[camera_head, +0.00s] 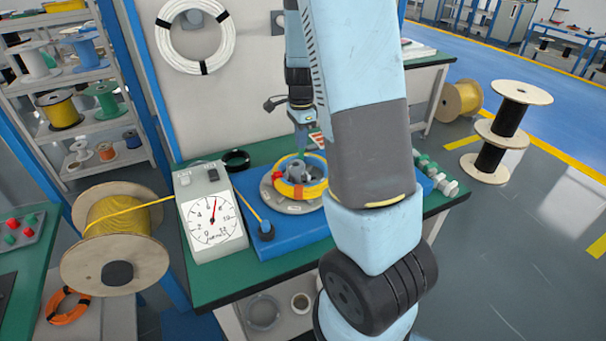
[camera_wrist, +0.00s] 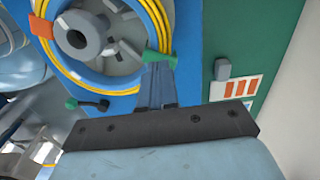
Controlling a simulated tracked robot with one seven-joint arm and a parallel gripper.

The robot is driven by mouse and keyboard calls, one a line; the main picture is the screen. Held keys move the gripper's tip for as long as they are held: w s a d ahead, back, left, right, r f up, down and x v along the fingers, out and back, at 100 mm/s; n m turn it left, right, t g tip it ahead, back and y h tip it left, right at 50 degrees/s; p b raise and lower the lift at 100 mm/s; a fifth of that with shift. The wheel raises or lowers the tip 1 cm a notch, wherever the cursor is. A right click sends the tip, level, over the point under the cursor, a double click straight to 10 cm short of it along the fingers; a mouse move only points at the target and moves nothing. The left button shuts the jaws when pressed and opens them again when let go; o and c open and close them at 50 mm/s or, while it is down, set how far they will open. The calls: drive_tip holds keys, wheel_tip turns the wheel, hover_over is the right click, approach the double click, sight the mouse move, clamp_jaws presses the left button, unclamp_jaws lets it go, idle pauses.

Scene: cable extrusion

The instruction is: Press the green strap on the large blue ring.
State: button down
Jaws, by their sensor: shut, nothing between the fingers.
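The large blue ring (camera_wrist: 128,78) carries a coil of yellow cable and stands on a grey disc over a blue base; the ring also shows in the head view (camera_head: 316,170). The green strap (camera_wrist: 150,57) crosses the yellow cable at the ring's edge in the wrist view. My gripper (camera_wrist: 158,66) is shut and empty, with its fingertips right at the green strap, partly covering it. I cannot tell whether they touch. In the head view my gripper (camera_head: 302,148) points down at the ring's far edge.
A red-orange strap (camera_wrist: 40,27) sits elsewhere on the ring. A dial gauge (camera_head: 212,215) stands left of the blue base (camera_head: 275,235). A yellow cable spool (camera_head: 118,235) is farther left. Green-and-white parts (camera_head: 440,178) lie on the right of the green bench top. My arm hides part of the bench.

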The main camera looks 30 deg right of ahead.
drive_tip(key=shift+f, duration=0.85)
idle(1.1)
drive_tip(key=shift+r, duration=0.1)
wheel_tip(320, 180, up, 8)
idle(0.8)
idle(1.1)
drive_tip(key=s+a+r+n+t, duration=0.2)
drive_tip(key=s+a+r+n, duration=0.3)
drive_tip(key=s+r+n, duration=0.3)
drive_tip(key=s+a+r+n+t, duration=0.3)
drive_tip(key=s+r+n, duration=0.6)
drive_tip(key=s, duration=0.7)
drive_tip(key=a+n, duration=0.1)
drive_tip(key=a, duration=0.1)
drive_tip(key=shift+a+r+t, duration=0.3)
drive_tip(key=shift+a, duration=0.05)
